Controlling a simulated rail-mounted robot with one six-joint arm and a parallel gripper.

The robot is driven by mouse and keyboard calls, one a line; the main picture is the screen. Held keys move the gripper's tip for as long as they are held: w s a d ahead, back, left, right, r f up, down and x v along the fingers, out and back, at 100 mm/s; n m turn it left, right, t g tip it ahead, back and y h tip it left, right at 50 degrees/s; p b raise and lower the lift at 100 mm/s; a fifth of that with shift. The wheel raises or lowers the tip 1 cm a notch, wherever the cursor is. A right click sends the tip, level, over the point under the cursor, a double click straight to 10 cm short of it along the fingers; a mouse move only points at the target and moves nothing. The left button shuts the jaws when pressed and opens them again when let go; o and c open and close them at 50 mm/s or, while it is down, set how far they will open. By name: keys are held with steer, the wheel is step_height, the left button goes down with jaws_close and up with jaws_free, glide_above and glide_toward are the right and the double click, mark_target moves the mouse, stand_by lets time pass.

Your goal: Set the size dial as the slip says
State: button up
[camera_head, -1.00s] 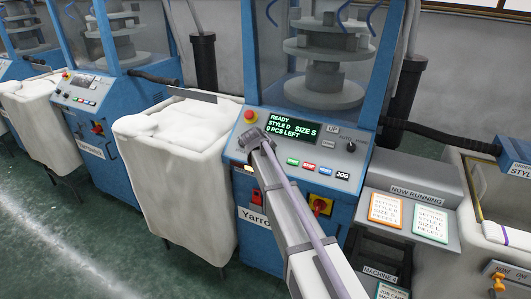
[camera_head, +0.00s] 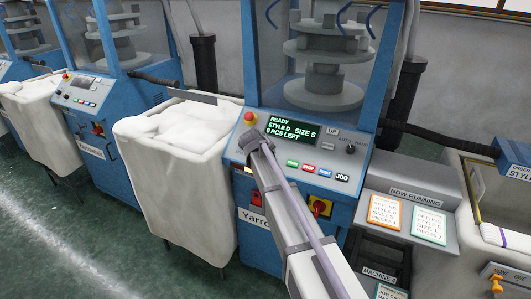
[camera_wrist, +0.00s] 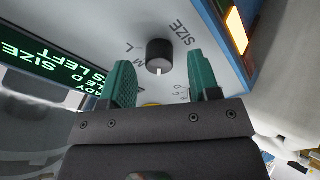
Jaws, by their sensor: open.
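The size dial (camera_wrist: 159,55) is a round black knob with a white mark, on a grey panel. It shows in the wrist view, with upside-down SIZE, L and M lettering near it. The white mark points down in that picture. My gripper (camera_wrist: 158,66) is open, with one teal finger on each side of the dial; contact cannot be told. The screen (camera_head: 293,130) reads READY, STYLE D, SIZE S, 0 PCS LEFT. An orange-edged slip (camera_head: 385,211) and a green-edged slip (camera_head: 429,225) lie at right; their small print is unclear.
A red stop button (camera_head: 250,118) sits above my arm's end. Coloured push buttons (camera_head: 309,169) run below the screen, and another black knob (camera_head: 350,149) is right of it. A red-and-yellow switch (camera_head: 320,207) is below. A white-filled bin (camera_head: 175,180) stands left.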

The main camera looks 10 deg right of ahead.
steer(key=p+v, duration=0.5)
steer(key=v, duration=0.4)
steer(key=shift+p, duration=0.3)
steer(key=shift+s+r, duration=0.1)
steer(key=s+d+f+m+g+y, duration=0.1)
steer(key=s+f+m+g+y, duration=0.1)
steer(key=s, duration=1.4)
steer(key=s+d+f+m+g+y, duration=0.2)
steer(key=s+g, duration=0.3)
steer(key=s, duration=1.1)
steer(key=shift+d+f+m+g, duration=0.2)
steer(key=shift+f+m+g, duration=0.1)
steer(key=shift+f, duration=0.1)
